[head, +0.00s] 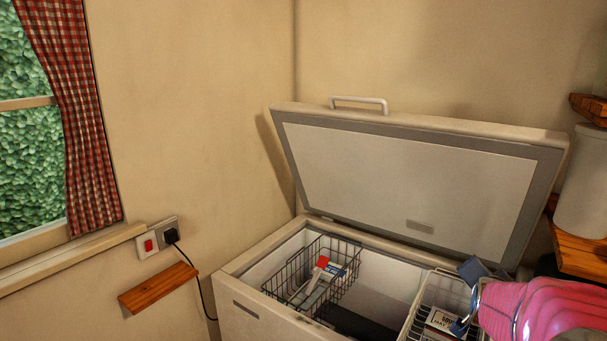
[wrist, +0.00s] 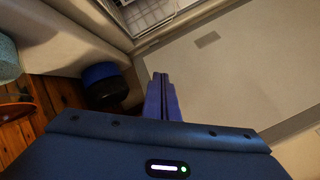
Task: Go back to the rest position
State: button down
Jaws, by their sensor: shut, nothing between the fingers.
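My gripper (wrist: 160,82) shows in the wrist view with its two blue fingers together and nothing between them. In the head view its blue parts (head: 472,270) show at the lower right, at the end of my pink-sleeved arm, in front of the right end of the open chest freezer (head: 247,311). The fingertips cannot be made out clearly there. The freezer lid (head: 405,180) stands raised, leaning back towards the wall, with a handle on its top edge. The lid's pale inner face also fills the right of the wrist view (wrist: 235,75).
A dark wire basket (head: 283,283) with packets sits inside the freezer at left. A white wire basket (head: 418,314) with a box is at right, partly behind my arm. A small wooden wall shelf (head: 158,289) and a plugged socket (head: 168,232) are left. A white canister (head: 583,185) stands right.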

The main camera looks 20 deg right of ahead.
jog(key=s+a+f+n+g+y, duration=0.1)
jog(key=a+f+n+y, duration=0.15)
jog(key=a, duration=0.35)
jog(key=s+a+f+n+g+y, duration=0.1)
jog(key=a+f+n, duration=0.15)
jog(key=a, duration=0.35)
jog(key=s+a+r+n+y, duration=0.1)
jog(key=s+a+n, duration=0.2)
jog(key=a, duration=0.6)
jog(key=s+a+r+n+g+y, duration=0.1)
jog(key=s+a+n+y, duration=0.1)
jog(key=a, duration=0.7)
jog(key=s+a+r+n+y, duration=0.1)
jog(key=s+a+n, duration=0.3)
jog(key=a, duration=0.5)
jog(key=n+y, duration=0.1)
jog(key=n, duration=0.1)
jog(key=shift+s+a+r+n, duration=0.3)
jog(key=shift+s+a+r, duration=0.05)
jog(key=shift+s+r, duration=0.05)
jog(key=shift+y, duration=0.25)
